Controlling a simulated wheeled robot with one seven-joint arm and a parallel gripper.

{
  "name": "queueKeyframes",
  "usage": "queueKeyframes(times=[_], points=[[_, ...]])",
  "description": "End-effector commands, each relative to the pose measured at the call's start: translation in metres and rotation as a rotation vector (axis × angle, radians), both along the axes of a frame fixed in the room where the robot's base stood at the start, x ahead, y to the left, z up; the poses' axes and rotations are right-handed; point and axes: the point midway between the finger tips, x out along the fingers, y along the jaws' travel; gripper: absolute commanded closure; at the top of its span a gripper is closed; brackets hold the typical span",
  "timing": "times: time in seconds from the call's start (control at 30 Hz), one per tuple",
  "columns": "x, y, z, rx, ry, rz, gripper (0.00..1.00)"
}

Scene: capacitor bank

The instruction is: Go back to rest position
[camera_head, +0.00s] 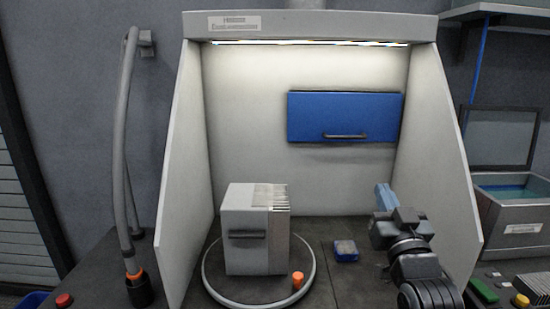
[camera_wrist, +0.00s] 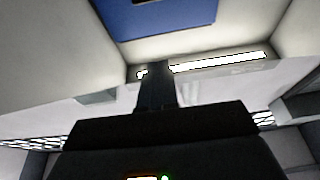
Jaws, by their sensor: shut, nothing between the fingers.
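My gripper (camera_head: 384,196) is at the right side of the booth in the head view, raised above the dark work surface (camera_head: 325,288). It points toward the back wall, below the blue cabinet door. In the wrist view my gripper (camera_wrist: 156,70) shows its dark fingers together, with nothing between them. The wrist view looks up toward the booth's strip light (camera_wrist: 220,62) and the blue door (camera_wrist: 160,15). No held object shows.
A white box-shaped unit (camera_head: 245,262) with fins stands on a round turntable (camera_head: 228,296), beside an orange cap (camera_head: 298,279). A small blue block (camera_head: 346,250) lies left of my arm. The blue door (camera_head: 343,112) is shut. The booth's right wall (camera_head: 436,160) stands close to my arm.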

Motion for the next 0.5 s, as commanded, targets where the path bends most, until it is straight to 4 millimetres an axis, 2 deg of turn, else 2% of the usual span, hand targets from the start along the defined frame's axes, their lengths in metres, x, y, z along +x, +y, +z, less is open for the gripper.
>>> queueKeyframes(times=[0.27,0.5], points=[[-0.03,0.003,-0.042,0.008,0.039,0.001,1.0],[-0.076,0.005,-0.094,0.017,0.091,0.0,1.0]])
